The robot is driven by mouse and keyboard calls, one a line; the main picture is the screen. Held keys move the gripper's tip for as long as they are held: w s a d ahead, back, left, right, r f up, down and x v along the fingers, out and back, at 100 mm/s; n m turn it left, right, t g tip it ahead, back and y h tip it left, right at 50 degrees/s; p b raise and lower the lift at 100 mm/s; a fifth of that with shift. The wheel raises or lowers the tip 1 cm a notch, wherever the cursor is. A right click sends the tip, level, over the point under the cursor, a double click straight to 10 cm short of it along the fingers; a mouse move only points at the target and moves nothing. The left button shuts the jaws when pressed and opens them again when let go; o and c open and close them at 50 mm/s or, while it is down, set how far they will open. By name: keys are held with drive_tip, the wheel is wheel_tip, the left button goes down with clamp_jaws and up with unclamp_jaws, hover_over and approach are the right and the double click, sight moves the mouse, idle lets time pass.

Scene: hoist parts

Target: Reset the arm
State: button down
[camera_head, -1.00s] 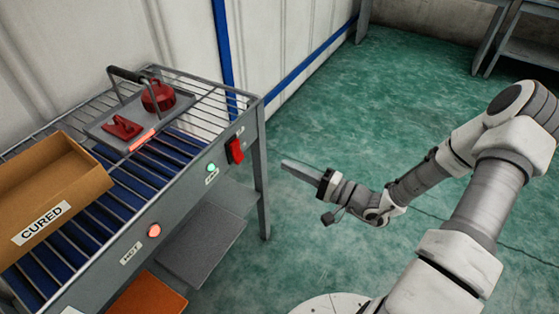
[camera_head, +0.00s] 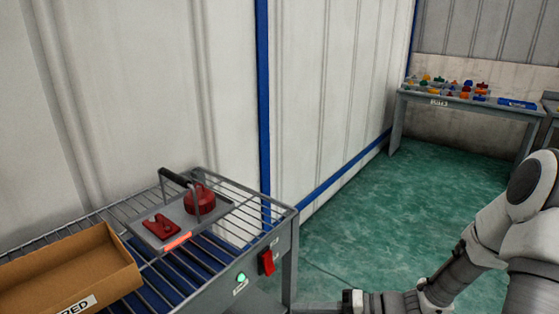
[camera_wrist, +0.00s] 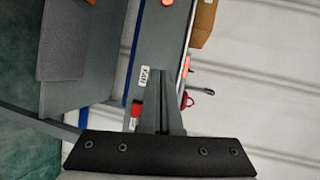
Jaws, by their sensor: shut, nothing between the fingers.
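My arm (camera_head: 510,240) comes in from the right in the head view, with its end low along the bottom edge. My gripper shows in the wrist view (camera_wrist: 172,105) with its fingers together and nothing between them. In that view it is in front of the grey rack's side panel, near the red switch (camera_wrist: 137,110). I cannot tell the gap to the panel. In the head view the fingers are hard to make out at the bottom edge.
The wire rack (camera_head: 283,225) holds a grey tray (camera_head: 180,222) with a handle and two red parts. A cardboard box (camera_head: 100,270) lies left of it. A table (camera_head: 430,98) with several small coloured parts stands far right. Green floor (camera_head: 400,220) between is clear.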

drive_tip(key=s+d+r+n+g+h, duration=0.35)
drive_tip(key=s+r+h, duration=0.35)
drive_tip(key=s+h, duration=0.3)
drive_tip(key=s+d+r+t+h+p, duration=0.1)
drive_tip(key=d+r+t+h+p, duration=0.1)
drive_tip(key=r+p, duration=0.5)
drive_tip(key=s+d+r+m+t+h+p, duration=0.1)
drive_tip(key=d+r+t+h+p, duration=0.2)
drive_tip(key=r, duration=1.6)
drive_tip(key=t+p, duration=0.1)
drive_tip(key=p, duration=0.3)
drive_tip(key=shift+s+d, duration=0.2)
drive_tip(key=shift+s, duration=0.15)
drive_tip(key=shift+a+m, duration=0.1)
drive_tip(key=shift+m, duration=0.15)
